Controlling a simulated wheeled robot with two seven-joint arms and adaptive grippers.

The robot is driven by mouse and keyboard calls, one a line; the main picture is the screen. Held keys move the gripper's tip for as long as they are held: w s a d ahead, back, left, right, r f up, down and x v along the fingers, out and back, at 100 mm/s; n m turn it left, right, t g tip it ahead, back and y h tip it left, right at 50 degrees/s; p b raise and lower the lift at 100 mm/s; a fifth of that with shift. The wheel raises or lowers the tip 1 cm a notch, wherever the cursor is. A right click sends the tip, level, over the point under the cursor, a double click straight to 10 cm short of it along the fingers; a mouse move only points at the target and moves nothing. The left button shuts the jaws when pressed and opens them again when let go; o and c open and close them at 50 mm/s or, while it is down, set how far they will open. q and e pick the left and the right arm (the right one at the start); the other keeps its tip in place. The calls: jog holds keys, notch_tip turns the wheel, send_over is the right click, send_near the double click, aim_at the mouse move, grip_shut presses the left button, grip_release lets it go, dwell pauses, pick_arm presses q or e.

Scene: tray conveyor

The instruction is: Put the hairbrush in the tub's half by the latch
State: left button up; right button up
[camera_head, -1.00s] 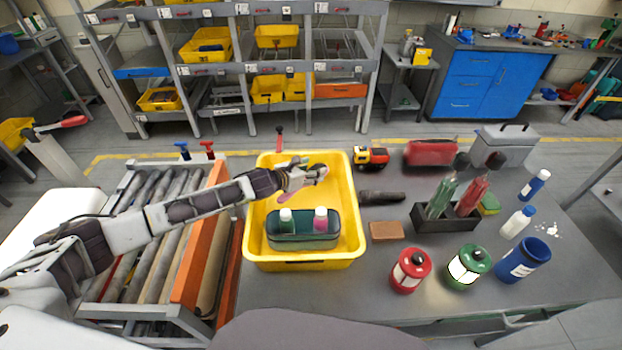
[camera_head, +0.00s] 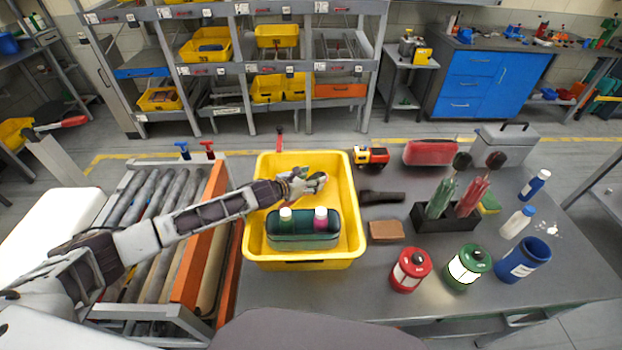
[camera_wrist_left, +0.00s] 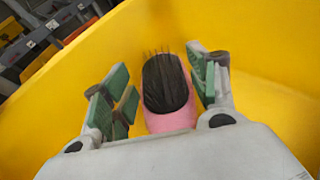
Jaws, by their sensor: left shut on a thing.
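The yellow tub (camera_head: 349,228) stands on the grey table next to the roller conveyor. A dark green caddy (camera_head: 301,241) with two bottles sits in its near half. My left gripper (camera_head: 316,183) is over or inside the tub's far half, beyond the caddy. In the left wrist view, the left gripper (camera_wrist_left: 165,90) is shut on the hairbrush (camera_wrist_left: 168,85), which has a black bristle head and a pink body. The yellow tub wall fills the background there. The hairbrush is mostly hidden in the head view. I cannot make out the latch clearly. My right gripper is not in view.
Right of the tub lie a dark object (camera_head: 382,197) and a brown block (camera_head: 385,230). A toy truck (camera_head: 371,156), a red case (camera_head: 431,152), a bottle rack (camera_head: 447,222) and red (camera_head: 410,270) and green (camera_head: 468,266) canisters stand farther right. An orange conveyor rail (camera_head: 200,235) is left.

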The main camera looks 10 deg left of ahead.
pick_arm(q)
jog(key=shift+f, duration=0.5)
jog(key=o, duration=1)
jog(key=shift+o, duration=0.2)
jog(key=shift+r, duration=0.2)
jog(key=shift+r, duration=0.4)
jog(key=shift+b+v, duration=0.35)
jog(key=shift+v, duration=5.65)
